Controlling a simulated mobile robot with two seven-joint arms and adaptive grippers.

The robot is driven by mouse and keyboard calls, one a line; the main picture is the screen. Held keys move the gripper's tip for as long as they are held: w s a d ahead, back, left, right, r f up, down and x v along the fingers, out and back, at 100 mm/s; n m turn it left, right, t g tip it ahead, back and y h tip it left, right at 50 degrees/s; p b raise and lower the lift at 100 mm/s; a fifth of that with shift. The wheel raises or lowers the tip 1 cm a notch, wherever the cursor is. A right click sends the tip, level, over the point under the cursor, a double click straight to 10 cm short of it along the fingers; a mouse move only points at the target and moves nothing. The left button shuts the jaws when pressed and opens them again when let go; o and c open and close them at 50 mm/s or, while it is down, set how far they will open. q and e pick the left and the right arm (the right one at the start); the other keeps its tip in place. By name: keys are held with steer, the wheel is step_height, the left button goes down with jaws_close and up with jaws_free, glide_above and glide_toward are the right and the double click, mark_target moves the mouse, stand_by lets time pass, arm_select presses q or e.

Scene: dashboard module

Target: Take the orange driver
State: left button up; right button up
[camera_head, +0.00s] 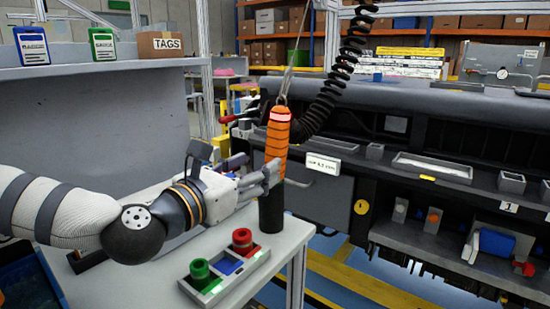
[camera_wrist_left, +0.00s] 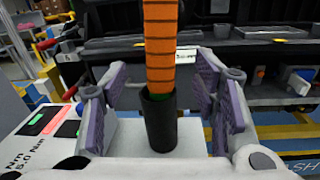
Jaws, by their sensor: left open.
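The orange driver (camera_head: 277,143), ribbed with dark bands and a pink-red band near its top, is upright and hangs from a cable. Its lower end meets a black cylinder (camera_head: 271,213) at the corner of the white table. My left gripper (camera_head: 268,176) is open at the driver's lower part, coming from the left. In the left wrist view the driver (camera_wrist_left: 160,45) and black cylinder (camera_wrist_left: 159,122) stand between the spread purple-padded fingers, with gaps on both sides. My right gripper is not in view.
A tray with a green knob (camera_head: 200,272) and a red knob (camera_head: 242,239) lies on the table near my left gripper. A black coiled cord (camera_head: 335,85) hangs right of the driver. The dark dashboard module (camera_head: 440,125) fills the right side.

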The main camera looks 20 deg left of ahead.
mark_target(271, 155)
arm_select(q)
steer(key=x, duration=0.8)
steer(key=shift+d+r, duration=0.1)
steer(key=shift+s+r, duration=0.1)
steer(key=shift+r, duration=0.05)
jaws_close()
